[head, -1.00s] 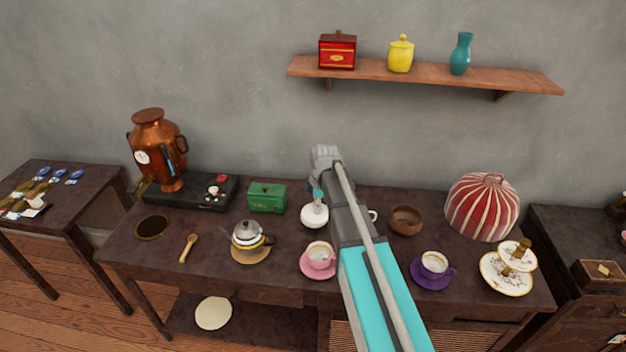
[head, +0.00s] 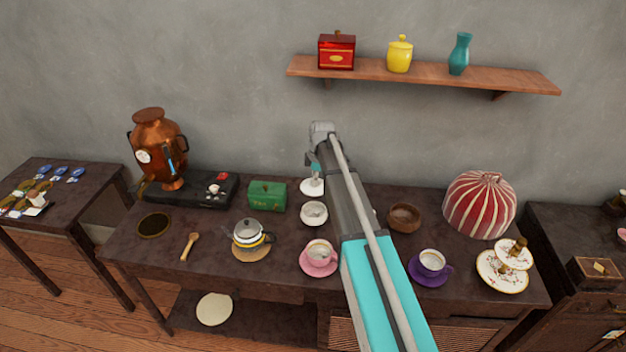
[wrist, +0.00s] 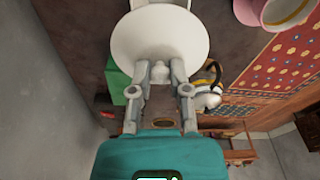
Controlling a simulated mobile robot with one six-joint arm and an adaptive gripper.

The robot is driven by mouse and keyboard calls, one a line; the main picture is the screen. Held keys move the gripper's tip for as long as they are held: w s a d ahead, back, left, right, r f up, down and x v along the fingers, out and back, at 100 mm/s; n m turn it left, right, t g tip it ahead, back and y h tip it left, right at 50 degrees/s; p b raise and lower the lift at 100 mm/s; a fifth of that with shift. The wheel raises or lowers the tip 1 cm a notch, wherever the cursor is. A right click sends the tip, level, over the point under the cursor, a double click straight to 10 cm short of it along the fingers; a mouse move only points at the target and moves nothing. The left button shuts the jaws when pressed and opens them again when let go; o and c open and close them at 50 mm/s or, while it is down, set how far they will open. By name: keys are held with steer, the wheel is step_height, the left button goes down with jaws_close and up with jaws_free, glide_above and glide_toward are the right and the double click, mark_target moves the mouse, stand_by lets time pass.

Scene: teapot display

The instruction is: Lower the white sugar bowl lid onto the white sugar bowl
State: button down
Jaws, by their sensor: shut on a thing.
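My gripper (head: 316,170) is shut on the knob of the white sugar bowl lid (head: 312,188), a round disc held in the air. The white sugar bowl (head: 314,214) stands on the dark table with its open top showing. In the head view the lid appears just above the bowl's far rim, with a gap between them. In the wrist view the gripper (wrist: 161,75) has one finger on each side of the knob. The lid (wrist: 160,38) fills the upper middle there and hides most of the white shape behind it.
A green box (head: 267,195) stands left of the bowl and a pink cup (head: 319,253) in front. A wooden bowl (head: 404,217) is to the right, beyond my arm. A kettle (head: 248,234) stands at front left. The shelf (head: 430,76) hangs above on the right.

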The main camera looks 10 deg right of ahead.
mark_target(314, 191)
steer(key=shift+f, duration=0.15)
steer(key=shift+f+b, duration=2.35)
steer(key=shift+b, duration=0.15)
steer(key=shift+f, duration=0.15)
steer(key=shift+f+b, duration=1.35)
steer(key=shift+b, duration=0.15)
steer(key=shift+f+b, duration=0.45)
steer(key=shift+f+b, duration=0.65)
steer(key=shift+f+b, duration=0.3)
stand_by(1.0)
steer(key=c, duration=0.5)
jaws_free()
